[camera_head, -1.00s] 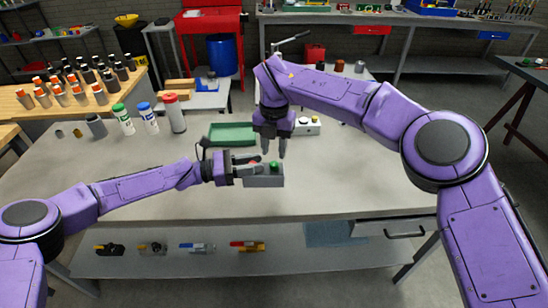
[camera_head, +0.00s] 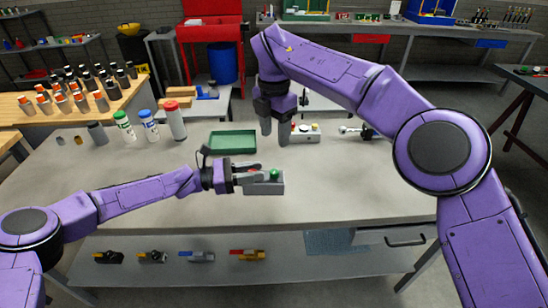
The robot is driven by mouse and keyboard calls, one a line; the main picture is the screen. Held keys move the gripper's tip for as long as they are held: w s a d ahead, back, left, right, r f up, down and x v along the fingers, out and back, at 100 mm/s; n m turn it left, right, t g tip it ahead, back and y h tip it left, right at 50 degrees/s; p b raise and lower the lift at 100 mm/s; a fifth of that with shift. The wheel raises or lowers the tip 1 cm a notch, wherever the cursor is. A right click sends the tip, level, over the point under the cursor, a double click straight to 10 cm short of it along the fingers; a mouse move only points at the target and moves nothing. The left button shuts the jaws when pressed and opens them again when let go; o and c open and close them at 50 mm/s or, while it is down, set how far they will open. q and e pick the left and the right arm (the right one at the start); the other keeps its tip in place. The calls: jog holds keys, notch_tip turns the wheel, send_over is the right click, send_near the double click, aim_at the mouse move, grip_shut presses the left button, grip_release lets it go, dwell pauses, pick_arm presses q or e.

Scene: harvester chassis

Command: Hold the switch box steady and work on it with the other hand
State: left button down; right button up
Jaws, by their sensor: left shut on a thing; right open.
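The switch box (camera_head: 265,187) is a small grey box with a green button and a red one on top. It is over the near-middle part of the grey table (camera_head: 340,185). My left gripper (camera_head: 247,179) is shut on its left side, and the fingers cover part of it. I cannot tell whether the box touches the table. My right gripper (camera_head: 275,135) is open and empty, pointing down above and behind the box, apart from it.
A green tray (camera_head: 233,142) lies behind the box. A second light box with buttons (camera_head: 304,133) stands behind my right gripper. Bottles (camera_head: 175,120) stand at the back left. A metal tool (camera_head: 355,130) lies at the right. The table's right front is clear.

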aim_at(274, 171)
notch_tip(274, 171, down, 12)
jog(key=m, duration=0.3)
jog(key=shift+f+m, duration=0.1)
jog(key=shift+m, duration=0.2)
jog(key=shift+c, duration=0.4)
